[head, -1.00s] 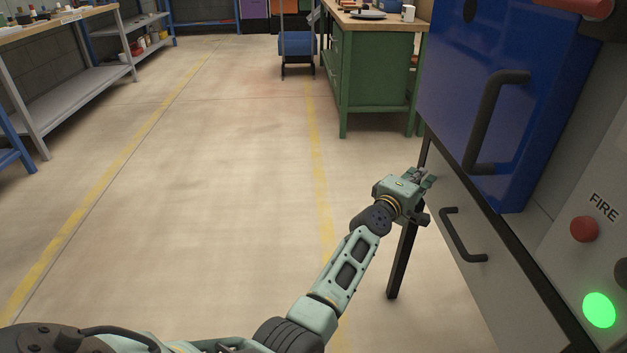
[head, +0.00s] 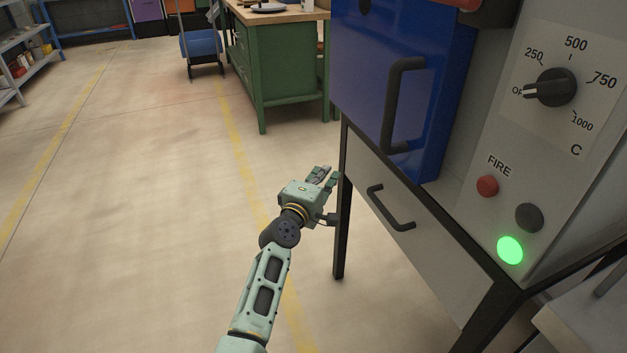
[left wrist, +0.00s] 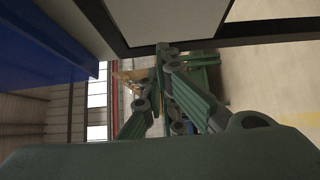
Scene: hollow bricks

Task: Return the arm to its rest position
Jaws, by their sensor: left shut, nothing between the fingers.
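My left gripper (head: 325,177) is in the middle of the head view, at the end of my pale green arm. It is beside the front leg of the kiln stand, left of the grey drawer (head: 400,215). Its fingers are shut and hold nothing. In the left wrist view the fingers (left wrist: 168,60) reach forward and come together near the dark frame edge. I cannot tell whether they touch the frame. My right gripper does not show.
A blue kiln door (head: 385,85) with a black handle hangs above the drawer. The control panel has a dial (head: 551,88), a red button (head: 487,186) and a lit green lamp (head: 510,250). A green workbench (head: 285,75) stands behind. The floor at left is clear.

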